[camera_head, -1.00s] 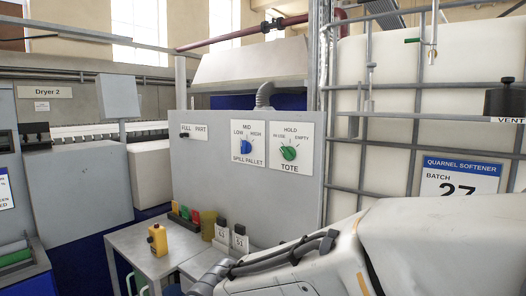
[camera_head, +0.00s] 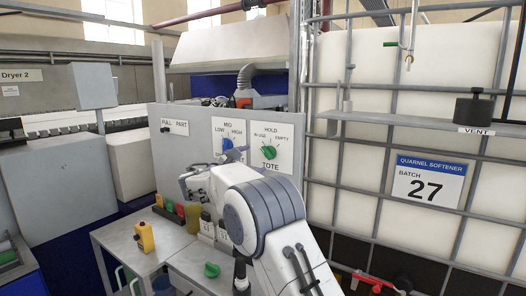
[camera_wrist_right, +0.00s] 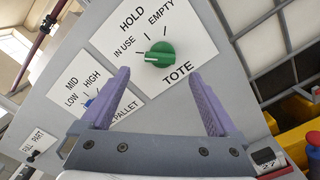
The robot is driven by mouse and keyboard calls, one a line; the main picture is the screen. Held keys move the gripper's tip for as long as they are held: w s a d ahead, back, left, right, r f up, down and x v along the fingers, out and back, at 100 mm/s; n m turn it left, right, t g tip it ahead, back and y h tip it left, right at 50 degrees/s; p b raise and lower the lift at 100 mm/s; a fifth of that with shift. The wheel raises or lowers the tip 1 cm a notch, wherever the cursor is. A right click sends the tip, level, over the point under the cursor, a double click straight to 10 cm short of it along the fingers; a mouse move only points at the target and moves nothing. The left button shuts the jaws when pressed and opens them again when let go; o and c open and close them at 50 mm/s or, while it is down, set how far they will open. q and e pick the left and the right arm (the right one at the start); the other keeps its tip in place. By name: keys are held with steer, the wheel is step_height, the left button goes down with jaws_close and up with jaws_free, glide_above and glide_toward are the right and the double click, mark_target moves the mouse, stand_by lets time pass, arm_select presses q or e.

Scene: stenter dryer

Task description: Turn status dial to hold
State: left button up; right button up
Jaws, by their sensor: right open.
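The status dial is a round green knob (camera_head: 268,153) on the white TOTE plate (camera_head: 285,162), on a grey panel. The plate reads IN USE at left, HOLD at top and EMPTY at right. In the right wrist view the green dial (camera_wrist_right: 159,54) shows a white mark on its left side, towards IN USE. My right gripper (camera_head: 186,180) is in front of the panel, left of and below the dial. In the right wrist view its two purple fingers (camera_wrist_right: 158,82) are spread, empty, with the dial beyond and between their tips, not touched. My left gripper is out of view.
A blue dial (camera_head: 228,146) on the spill pallet plate sits left of the green one, partly behind my gripper. A FULL/PART switch (camera_head: 166,129) is further left. A table (camera_head: 123,243) with a yellow device (camera_head: 145,238) stands below. A caged white tank (camera_head: 350,130) is at right.

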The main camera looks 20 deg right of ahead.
mark_target(265, 154)
steer(key=p+x, duration=0.2)
steer(key=x, duration=0.3)
steer(key=shift+w+d+r+p, duration=0.15)
steer(key=shift+w+d+p, duration=0.1)
steer(key=shift+d+p, duration=0.05)
steer(key=shift+w+d, duration=0.3)
steer(key=shift+d, duration=0.1)
